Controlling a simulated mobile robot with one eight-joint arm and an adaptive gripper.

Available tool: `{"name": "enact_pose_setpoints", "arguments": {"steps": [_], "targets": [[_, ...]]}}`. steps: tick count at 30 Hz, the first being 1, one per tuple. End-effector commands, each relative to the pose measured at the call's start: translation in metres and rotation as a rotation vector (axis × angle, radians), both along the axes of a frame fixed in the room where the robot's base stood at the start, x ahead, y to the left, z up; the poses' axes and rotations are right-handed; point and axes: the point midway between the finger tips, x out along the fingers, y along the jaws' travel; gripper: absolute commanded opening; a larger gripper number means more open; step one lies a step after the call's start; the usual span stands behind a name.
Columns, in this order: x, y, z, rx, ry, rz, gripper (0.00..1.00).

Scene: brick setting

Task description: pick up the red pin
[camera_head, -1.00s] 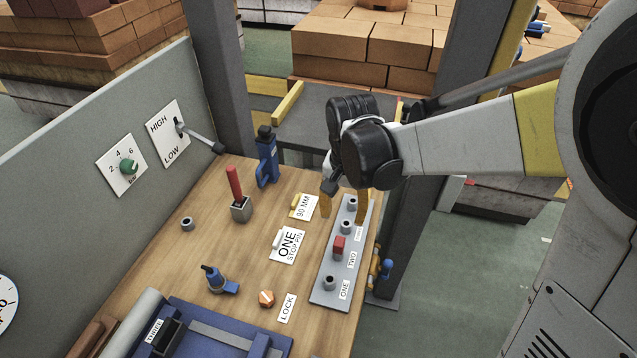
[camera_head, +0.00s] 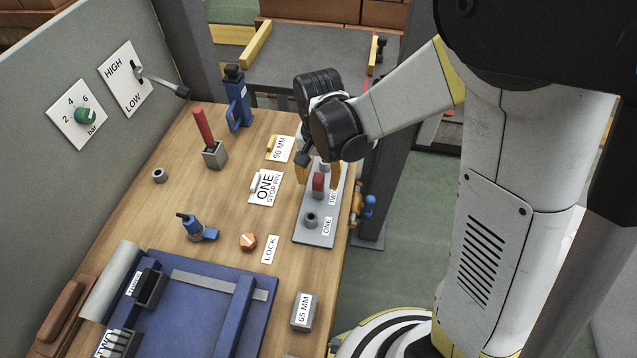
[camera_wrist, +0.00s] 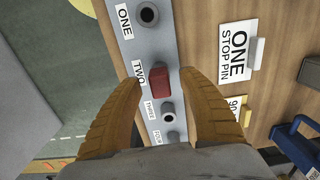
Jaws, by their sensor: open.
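The red pin (camera_head: 319,184) stands upright in the hole labelled TWO on the grey strip (camera_head: 306,237) at the bench's right edge. In the wrist view the red pin (camera_wrist: 160,82) shows its square red top in the middle. My gripper (camera_head: 318,178) is open over the strip, with its orange fingers to either side of the pin. In the wrist view my gripper (camera_wrist: 165,80) has a gap between each fingertip and the pin. How low the tips are beside the pin is hard to tell.
A ONE STOP PIN card (camera_head: 265,188) and a 90 MM card (camera_head: 280,149) lie left of the strip. A red stick (camera_head: 203,128) stands in a grey block. A blue fixture (camera_head: 205,310) fills the front. Empty sockets (camera_head: 311,220) rise from the strip.

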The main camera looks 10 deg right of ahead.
Motion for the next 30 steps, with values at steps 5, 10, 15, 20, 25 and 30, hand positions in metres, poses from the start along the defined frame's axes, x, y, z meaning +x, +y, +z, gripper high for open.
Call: {"name": "enact_pose_setpoints", "arguments": {"steps": [5, 10, 15, 20, 25, 30], "targets": [[0.0, 0.0, 0.001, 0.0, 0.0, 0.0, 0.07], [0.0, 0.0, 0.001, 0.0, 0.0, 0.0, 0.0], [0.0, 0.0, 0.001, 0.0, 0.0, 0.0, 0.0], [0.0, 0.0, 0.004, 0.0, 0.0, 0.001, 0.0], [0.0, 0.0, 0.021, 0.0, 0.0, 0.001, 0.0], [0.0, -0.006, 0.049, 0.0, 0.0, -0.003, 0.0]]}}
